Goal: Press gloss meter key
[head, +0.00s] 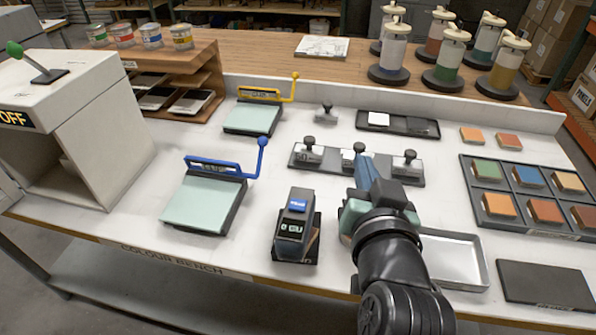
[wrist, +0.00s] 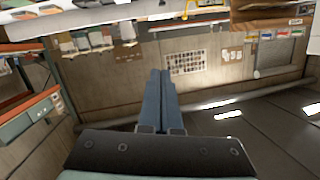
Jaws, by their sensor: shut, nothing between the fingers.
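The gloss meter (head: 292,232) is a small dark device with a display on its front and a blue key (head: 297,205) on top. It stands near the front of the white bench in the head view, apparently on a dark-edged panel. My gripper (head: 362,158) is to the right of the meter and apart from it. Its blue fingers are together and empty, pointing away toward the back of the bench. The shut fingers also show in the wrist view (wrist: 161,74). The meter is not in the wrist view.
A blue-handled device (head: 205,203) stands left of the meter, with a yellow-handled one (head: 253,118) behind. A grey rack of black-knobbed blocks (head: 308,157) lies near my fingers. A metal tray (head: 482,272) and a colour-tile tray (head: 480,208) are to the right. Bare bench separates meter and blue-handled device.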

